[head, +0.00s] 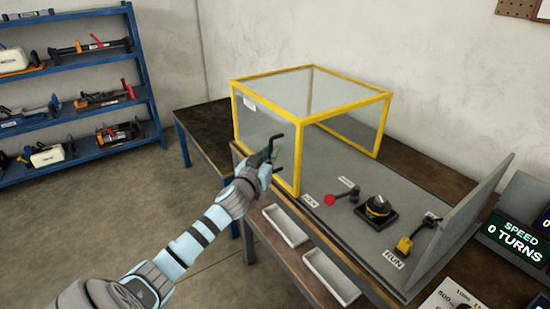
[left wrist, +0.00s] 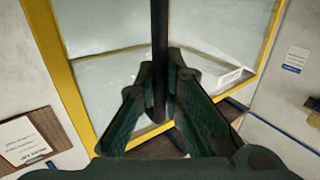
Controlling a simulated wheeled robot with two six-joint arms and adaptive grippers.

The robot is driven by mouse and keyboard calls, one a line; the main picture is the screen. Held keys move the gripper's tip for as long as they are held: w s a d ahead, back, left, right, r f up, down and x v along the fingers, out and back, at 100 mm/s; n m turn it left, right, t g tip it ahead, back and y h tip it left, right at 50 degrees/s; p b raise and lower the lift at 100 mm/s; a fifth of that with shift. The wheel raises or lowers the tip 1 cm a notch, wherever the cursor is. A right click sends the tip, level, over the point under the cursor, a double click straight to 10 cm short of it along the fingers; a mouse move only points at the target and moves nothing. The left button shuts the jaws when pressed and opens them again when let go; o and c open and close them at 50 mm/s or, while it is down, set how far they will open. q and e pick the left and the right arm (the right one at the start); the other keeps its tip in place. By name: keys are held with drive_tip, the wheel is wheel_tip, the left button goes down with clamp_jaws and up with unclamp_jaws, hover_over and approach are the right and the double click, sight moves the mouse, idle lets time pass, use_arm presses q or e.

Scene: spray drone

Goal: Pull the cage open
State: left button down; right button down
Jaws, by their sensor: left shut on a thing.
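The cage (head: 312,66) is a clear box with a yellow frame, standing on the left part of the grey bench top. Its dark bar handle (head: 298,150) is on the side facing my left arm. My left gripper (head: 268,162) is at this handle. In the left wrist view the dark upright bar (left wrist: 160,45) runs between the fingers of my left gripper (left wrist: 160,92), which are closed around it. The yellow frame (left wrist: 62,75) and clear panel show behind. My right gripper is not in view.
Right of the cage are a red-knobbed lever (head: 331,199), a black rotary device (head: 378,207) and a yellow-handled lever (head: 405,244) by a RUN label. A grey upright panel (head: 460,230) stands farther right. White trays (head: 330,275) sit below the bench top. Floor at left is clear.

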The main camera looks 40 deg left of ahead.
use_arm(q)
drive_tip(key=c, duration=2)
unclamp_jaws()
drive_tip(key=shift+d, duration=0.1)
drive_tip(key=shift+o, duration=0.2)
drive_tip(key=v, duration=1.2)
